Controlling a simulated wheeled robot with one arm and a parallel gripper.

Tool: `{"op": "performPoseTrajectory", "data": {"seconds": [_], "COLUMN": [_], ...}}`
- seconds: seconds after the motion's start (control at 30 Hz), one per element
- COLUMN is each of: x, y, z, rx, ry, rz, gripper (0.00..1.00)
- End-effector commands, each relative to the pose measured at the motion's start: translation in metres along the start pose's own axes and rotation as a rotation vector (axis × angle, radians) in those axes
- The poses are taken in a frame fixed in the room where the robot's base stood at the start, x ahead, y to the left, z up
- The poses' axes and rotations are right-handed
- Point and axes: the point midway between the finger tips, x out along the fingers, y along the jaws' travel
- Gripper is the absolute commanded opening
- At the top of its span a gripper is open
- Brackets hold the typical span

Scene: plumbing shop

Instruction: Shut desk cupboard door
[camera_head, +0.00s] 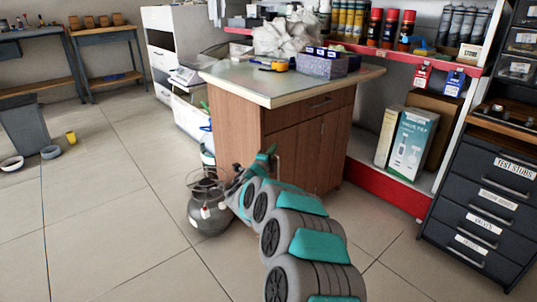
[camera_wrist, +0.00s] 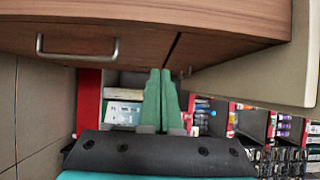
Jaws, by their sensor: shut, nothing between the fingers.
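The wooden desk (camera_head: 232,118) stands in the middle of the head view. Its cupboard front (camera_head: 298,158) is below a drawer (camera_head: 310,108). The cupboard door (camera_wrist: 110,32) fills the upper left of the sideways wrist view, with its metal handle (camera_wrist: 78,50). A thin dark gap separates it from the drawer front. The door looks nearly flush, but I cannot tell whether it is fully shut. My gripper (camera_head: 272,152) is in front of the desk's near front corner. In the wrist view my gripper (camera_wrist: 160,75) has its green fingers together, empty, beside the door face; contact is unclear.
A grey gas cylinder (camera_head: 209,210) stands on the floor left of my arm. A red-edged shelf with cans and boxes (camera_head: 408,146) is at the right, by a dark drawer cabinet (camera_head: 478,205). Tiled floor (camera_head: 110,200) is open at the left.

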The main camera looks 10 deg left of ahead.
Motion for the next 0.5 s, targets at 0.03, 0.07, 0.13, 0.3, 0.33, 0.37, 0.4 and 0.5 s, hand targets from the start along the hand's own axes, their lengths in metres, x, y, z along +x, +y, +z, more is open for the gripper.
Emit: {"op": "performPoseTrajectory", "data": {"seconds": [0.03,0.07,0.13,0.3,0.33,0.37,0.4,0.5], "x": [0.002,0.001,-0.005,-0.015,-0.016,-0.018,-0.021,-0.027], "y": [0.003,0.000,-0.001,-0.002,-0.003,-0.003,-0.002,0.000], "z": [-0.006,-0.003,0.011,0.039,0.043,0.048,0.055,0.071], "rx": [0.003,0.002,-0.002,-0.001,0.001,0.000,-0.001,-0.002], "ry": [0.002,0.000,-0.003,-0.003,-0.002,-0.002,-0.001,-0.004], "rz": [-0.001,-0.003,-0.002,-0.005,-0.004,-0.004,-0.003,-0.001], "gripper": [0.00,0.00,0.00,0.00,0.00,0.00,0.00,0.00]}}
